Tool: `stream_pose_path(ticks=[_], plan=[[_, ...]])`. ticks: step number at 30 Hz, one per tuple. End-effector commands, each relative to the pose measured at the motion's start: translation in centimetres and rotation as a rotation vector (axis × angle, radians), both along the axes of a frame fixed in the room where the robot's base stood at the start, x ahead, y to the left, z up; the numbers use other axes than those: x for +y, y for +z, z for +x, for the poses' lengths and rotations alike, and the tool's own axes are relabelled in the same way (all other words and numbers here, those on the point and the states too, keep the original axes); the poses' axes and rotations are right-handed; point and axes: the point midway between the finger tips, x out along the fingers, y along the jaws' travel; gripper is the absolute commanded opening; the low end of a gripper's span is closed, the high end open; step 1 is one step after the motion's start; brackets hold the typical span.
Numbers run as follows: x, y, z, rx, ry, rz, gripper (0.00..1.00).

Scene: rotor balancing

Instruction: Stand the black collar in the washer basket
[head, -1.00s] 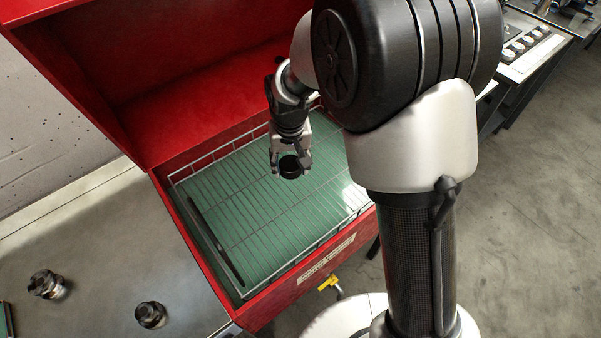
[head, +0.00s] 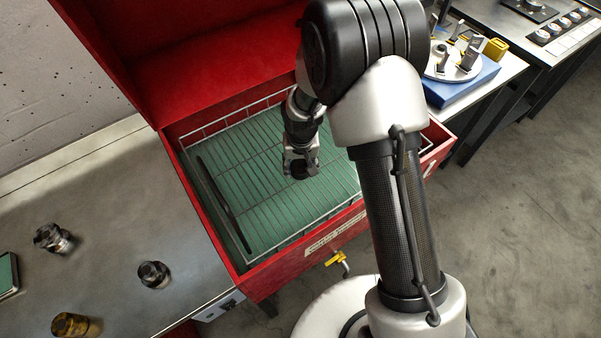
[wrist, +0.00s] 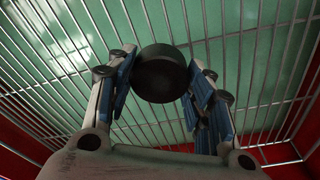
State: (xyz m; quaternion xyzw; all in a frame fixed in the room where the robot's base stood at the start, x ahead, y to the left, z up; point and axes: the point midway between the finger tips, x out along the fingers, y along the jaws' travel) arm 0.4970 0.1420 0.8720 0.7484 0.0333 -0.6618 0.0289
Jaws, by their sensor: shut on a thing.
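The black collar (wrist: 161,74) is a short dark cylinder between my gripper's fingertips in the wrist view. My gripper (head: 299,172) is shut on it, and the collar shows as a dark shape low between the fingers in the head view. The washer basket (head: 206,226) is a wire grid with a raised wire rim, inside the open red washer. The gripper and collar are over the basket's right half. In the wrist view the basket wires (wrist: 230,35) show behind the collar. I cannot tell whether the collar touches them.
A dark bar (head: 224,203) lies along the basket's left side. The red washer wall (head: 285,268) surrounds the basket, with its lid (head: 180,50) raised behind. Dark metal fittings (head: 154,274) stand on the steel bench at left. The basket's middle is clear.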

Motion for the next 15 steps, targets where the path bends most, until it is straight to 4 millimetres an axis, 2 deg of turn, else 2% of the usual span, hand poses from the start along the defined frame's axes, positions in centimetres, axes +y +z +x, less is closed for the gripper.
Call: stream_pose_path(ticks=[3,6,15], plan=[[0.0,-2.1,0.0,0.002,0.0,0.0,0.07],[0.0,-3.3,0.0,0.002,0.001,0.0,0.07],[0.0,-3.4,0.0,-0.001,0.001,0.0,0.07]])
